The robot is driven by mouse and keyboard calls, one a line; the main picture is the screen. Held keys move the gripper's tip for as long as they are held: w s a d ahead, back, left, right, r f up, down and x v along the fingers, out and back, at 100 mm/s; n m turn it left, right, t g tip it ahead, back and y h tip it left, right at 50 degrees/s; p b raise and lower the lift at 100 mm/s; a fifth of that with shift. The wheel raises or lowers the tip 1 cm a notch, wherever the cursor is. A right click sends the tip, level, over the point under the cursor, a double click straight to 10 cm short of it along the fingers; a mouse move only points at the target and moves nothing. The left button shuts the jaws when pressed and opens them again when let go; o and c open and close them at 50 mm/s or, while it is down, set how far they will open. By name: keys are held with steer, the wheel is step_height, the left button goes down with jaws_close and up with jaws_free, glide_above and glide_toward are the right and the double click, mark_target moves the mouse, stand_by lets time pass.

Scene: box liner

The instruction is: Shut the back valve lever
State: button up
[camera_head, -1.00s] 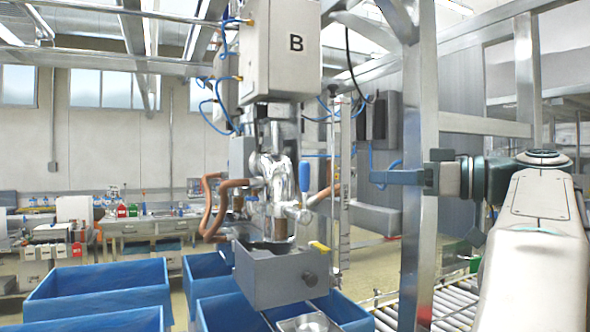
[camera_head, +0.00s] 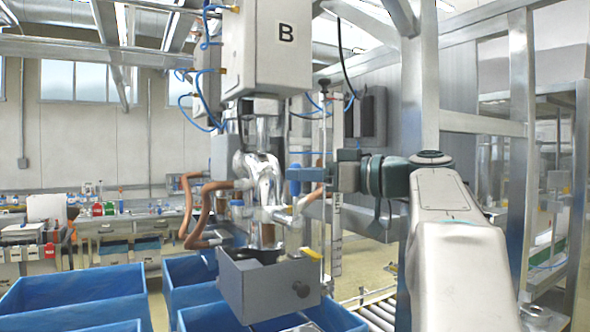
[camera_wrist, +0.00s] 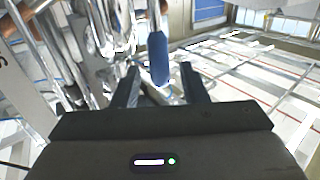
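The valve lever with a blue handle (camera_head: 294,182) stands upright on the right side of the metal valve body (camera_head: 262,185). The blue handle (camera_wrist: 158,58) also shows in the wrist view, between the fingertips in the picture. My gripper (camera_head: 304,174) reaches in from the right at the handle's height. In the wrist view my gripper (camera_wrist: 160,72) is open, with a gap visible on both sides of the handle. I cannot tell how deep the handle sits between the fingers. I see only one blue handle; any second lever is hidden or out of view.
A grey box (camera_head: 262,290) with a dark knob sits under the valve. Blue bins (camera_head: 75,292) stand below and to the left. A cabinet marked B (camera_head: 265,45) hangs above. A metal post (camera_head: 420,90) stands near my arm. A roller conveyor (camera_head: 372,312) is at lower right.

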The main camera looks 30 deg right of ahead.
steer(key=shift+x, duration=1.35)
steer(key=shift+d, duration=0.1)
jaws_close()
